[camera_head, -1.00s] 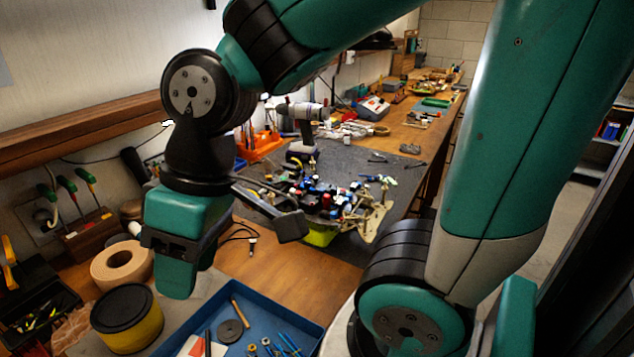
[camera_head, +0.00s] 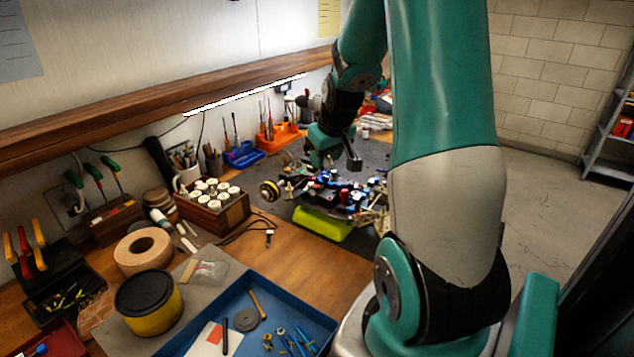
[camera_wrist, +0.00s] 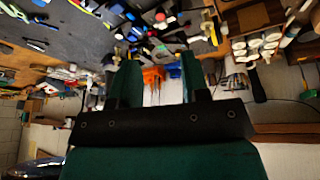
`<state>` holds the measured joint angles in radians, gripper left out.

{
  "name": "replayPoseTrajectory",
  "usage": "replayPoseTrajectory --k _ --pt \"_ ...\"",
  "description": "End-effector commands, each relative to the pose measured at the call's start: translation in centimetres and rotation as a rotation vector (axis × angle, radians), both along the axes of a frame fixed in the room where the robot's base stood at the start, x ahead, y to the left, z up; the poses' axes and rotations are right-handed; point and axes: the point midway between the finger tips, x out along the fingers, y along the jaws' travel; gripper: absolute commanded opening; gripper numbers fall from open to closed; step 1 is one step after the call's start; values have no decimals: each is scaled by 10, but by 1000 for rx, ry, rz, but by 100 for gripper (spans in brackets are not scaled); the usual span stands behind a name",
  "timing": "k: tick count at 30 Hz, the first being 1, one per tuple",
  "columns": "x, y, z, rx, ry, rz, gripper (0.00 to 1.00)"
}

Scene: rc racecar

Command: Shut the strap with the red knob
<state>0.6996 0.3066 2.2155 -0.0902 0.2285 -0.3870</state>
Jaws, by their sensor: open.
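The RC car chassis (camera_head: 345,197) sits on a bright green stand (camera_head: 322,226) on the dark mat in the head view. It carries small red, blue, white and black parts. In the wrist view part of the car (camera_wrist: 150,28) shows at the top edge. I cannot make out the strap or tell which small red spot is its knob. My gripper (camera_head: 337,162) is above the far side of the car, apart from it. In the wrist view my gripper (camera_wrist: 158,72) is open, with nothing between its two teal fingers.
A wooden box of white-capped jars (camera_head: 212,208) stands left of the car. A blue tray (camera_head: 310,318), a tape roll (camera_head: 143,250) and a yellow tin (camera_head: 150,305) are nearer. An orange tool holder (camera_head: 280,133) and blue bin (camera_head: 245,155) stand along the wall.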

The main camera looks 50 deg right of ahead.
Motion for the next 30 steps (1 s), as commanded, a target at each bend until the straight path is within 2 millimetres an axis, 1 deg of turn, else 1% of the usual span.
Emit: replayPoseTrajectory --k 1,3,9,12,15,18,21,29,30 --pt "4 -2 -11 4 5 1 42" --pt "10 -4 -26 4 6 2 42" --pt "25 -11 -65 4 4 2 42" --pt "30 -14 -81 3 4 1 42" --pt "36 -17 -93 2 3 1 42" --pt "39 -19 -101 1 1 1 42" --pt "40 -20 -106 1 0 0 42" --pt "41 -20 -107 1 -1 0 42" --pt "41 -20 -107 1 -1 0 38"
